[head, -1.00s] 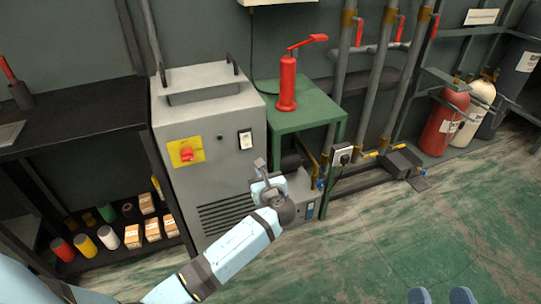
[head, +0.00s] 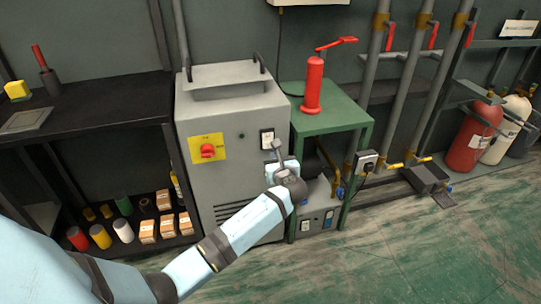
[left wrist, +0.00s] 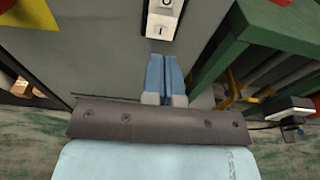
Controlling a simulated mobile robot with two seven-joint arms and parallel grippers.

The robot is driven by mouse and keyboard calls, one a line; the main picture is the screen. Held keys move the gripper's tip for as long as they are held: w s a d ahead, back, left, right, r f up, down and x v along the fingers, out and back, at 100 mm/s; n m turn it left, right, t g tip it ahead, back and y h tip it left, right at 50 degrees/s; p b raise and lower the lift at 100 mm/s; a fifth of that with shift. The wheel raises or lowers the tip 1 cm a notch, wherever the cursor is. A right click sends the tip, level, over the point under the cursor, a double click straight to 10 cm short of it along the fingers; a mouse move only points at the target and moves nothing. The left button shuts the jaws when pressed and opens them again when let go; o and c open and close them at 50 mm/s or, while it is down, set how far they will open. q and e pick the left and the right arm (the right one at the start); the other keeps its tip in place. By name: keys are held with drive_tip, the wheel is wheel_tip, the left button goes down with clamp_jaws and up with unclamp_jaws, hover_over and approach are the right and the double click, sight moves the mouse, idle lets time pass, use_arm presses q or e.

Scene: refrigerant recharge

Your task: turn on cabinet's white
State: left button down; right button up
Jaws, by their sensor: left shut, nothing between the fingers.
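The grey cabinet (head: 235,115) stands left of centre in the head view. Its white rocker switch (head: 267,139) is at the upper right of the front face. The switch also shows at the top of the left wrist view (left wrist: 163,17), marked 0 above and I below. My left gripper (head: 278,148) is shut and empty, just below and right of the switch in the head view. In the left wrist view its two blue fingers (left wrist: 168,78) are together, pointing up at the cabinet face below the switch. I cannot tell whether they touch the face. My right gripper is out of view.
A red rotary knob (head: 207,151) on a yellow plate is left of the switch. A green table (head: 335,117) with a red hand pump (head: 313,85) stands close on the right. A black shelf (head: 90,121) is on the left. Green floor in front is clear.

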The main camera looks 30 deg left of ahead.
sight(268, 146)
use_arm(q)
drive_tip(key=b+x, duration=0.1)
drive_tip(key=x, duration=0.3)
drive_tip(key=shift+w+a+f+b, duration=0.15)
drive_tip(key=shift+f+b, duration=0.05)
drive_tip(key=shift+b, duration=0.2)
drive_tip(key=shift+w+a+r, duration=0.1)
drive_tip(key=shift+w+a, duration=0.3)
drive_tip(key=shift+a, duration=0.1)
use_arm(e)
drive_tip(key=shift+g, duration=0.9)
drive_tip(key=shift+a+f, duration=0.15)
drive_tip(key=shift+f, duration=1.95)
